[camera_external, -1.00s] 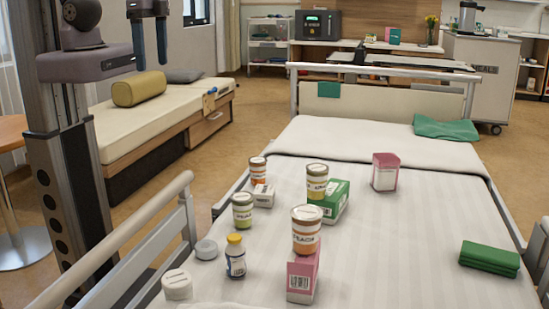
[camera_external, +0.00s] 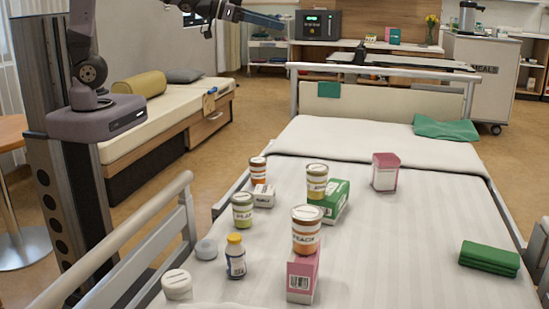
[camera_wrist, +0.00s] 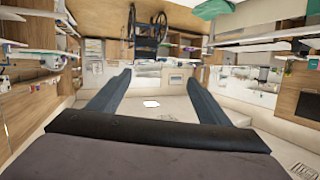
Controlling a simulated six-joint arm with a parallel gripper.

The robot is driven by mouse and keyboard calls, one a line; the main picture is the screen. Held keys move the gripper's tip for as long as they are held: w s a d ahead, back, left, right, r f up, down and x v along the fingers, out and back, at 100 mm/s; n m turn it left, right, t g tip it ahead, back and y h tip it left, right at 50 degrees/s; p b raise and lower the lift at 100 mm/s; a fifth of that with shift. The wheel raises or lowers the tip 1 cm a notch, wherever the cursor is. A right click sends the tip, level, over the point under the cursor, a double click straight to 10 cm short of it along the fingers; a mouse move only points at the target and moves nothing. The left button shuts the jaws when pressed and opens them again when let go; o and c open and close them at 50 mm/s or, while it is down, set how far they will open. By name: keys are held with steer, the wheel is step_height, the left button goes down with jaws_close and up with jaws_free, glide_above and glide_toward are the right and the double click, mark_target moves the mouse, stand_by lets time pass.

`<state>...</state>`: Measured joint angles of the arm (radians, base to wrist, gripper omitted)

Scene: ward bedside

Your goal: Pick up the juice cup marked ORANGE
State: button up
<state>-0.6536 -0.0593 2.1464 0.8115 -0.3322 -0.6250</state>
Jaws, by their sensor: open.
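A juice cup with an orange body and white lid (camera_external: 258,172) is at the back left of the group on the bed; its lettering is too small to read. It stands on or just behind a small white box (camera_external: 264,197); I cannot tell which. Another orange cup, lettered PEACH (camera_external: 306,232), stands on a pink box (camera_external: 301,277). A green cup (camera_external: 242,213) stands to the left, and a yellowish cup (camera_external: 317,183) is at a green box. My gripper (camera_external: 282,22) is high above and beyond the cups, open and empty. Its spread fingers show in the wrist view (camera_wrist: 160,70).
A yellow-capped vial (camera_external: 235,258), a round grey lid (camera_external: 206,249) and a white jar (camera_external: 177,286) are near the bed rail (camera_external: 130,240). The bed's right middle is clear.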

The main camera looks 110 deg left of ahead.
steer(key=s+a+m+t+h+b, duration=0.2)
steer(key=a+t+h+b, duration=0.15)
steer(key=b, duration=0.25)
steer(key=m+h+b, duration=0.4)
steer(key=h+b, duration=0.2)
steer(key=b, duration=0.1)
glide_above(250, 159)
steer(key=a, duration=0.1)
step_height(250, 159, down, 6)
steer(key=shift+t, duration=0.25)
steer(key=f, duration=2.6)
steer(key=f+p, duration=0.1)
steer(key=f, duration=1.2)
steer(key=shift+s+f, duration=0.15)
steer(key=shift+s, duration=0.2)
steer(key=shift+b+x, duration=0.3)
steer(key=shift+x, duration=3.4)
steer(key=c, duration=1.3)
